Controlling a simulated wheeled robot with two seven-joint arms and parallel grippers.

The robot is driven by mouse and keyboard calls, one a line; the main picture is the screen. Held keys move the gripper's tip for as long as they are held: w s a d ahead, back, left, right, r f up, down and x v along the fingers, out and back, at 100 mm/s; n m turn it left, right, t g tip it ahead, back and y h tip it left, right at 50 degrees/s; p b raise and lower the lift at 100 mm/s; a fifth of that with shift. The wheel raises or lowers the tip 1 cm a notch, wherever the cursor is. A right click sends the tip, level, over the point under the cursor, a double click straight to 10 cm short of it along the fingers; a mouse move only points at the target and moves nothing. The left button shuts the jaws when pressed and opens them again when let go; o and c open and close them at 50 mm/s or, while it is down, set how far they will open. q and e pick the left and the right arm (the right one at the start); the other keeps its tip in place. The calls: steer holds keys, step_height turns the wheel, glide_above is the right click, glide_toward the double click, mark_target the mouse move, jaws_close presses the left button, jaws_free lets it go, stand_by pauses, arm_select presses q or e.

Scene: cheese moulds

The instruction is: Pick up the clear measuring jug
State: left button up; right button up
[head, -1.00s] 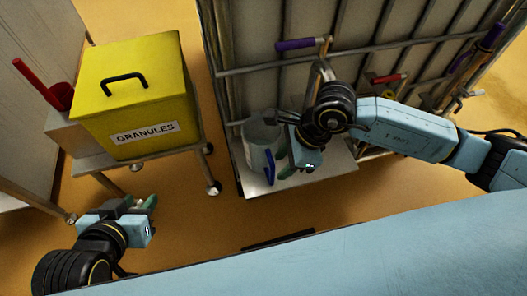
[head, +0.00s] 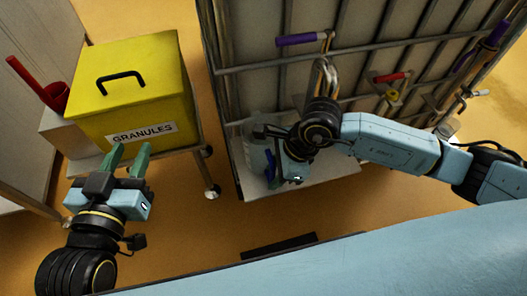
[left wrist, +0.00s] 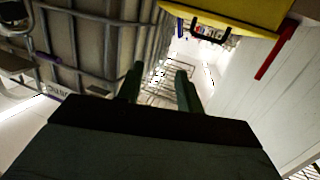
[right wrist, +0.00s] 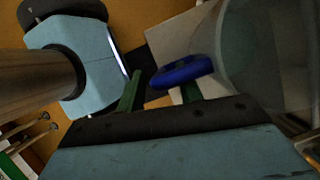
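The clear measuring jug (head: 254,154) stands on a pale shelf at the foot of the metal-framed rack in the head view. Its blue handle (head: 269,168) faces my right gripper, which partly covers the jug. In the right wrist view the clear jug body (right wrist: 268,55) fills the right side. There the blue handle (right wrist: 183,72) reaches across the space in front of my open right gripper (right wrist: 162,78) and overlaps one green finger; I cannot tell whether they touch. My left gripper (head: 129,156) is open and empty, in front of the yellow box.
A yellow granules box (head: 135,90) sits on a wheeled stand at the left, with a red scoop (head: 52,93) beside it. The metal rack (head: 345,70) holds a purple-handled tool (head: 300,40) and a red-handled one (head: 389,77). Floor is clear between stand and rack.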

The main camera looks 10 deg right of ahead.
jaws_close()
steer(key=shift+r, duration=0.15)
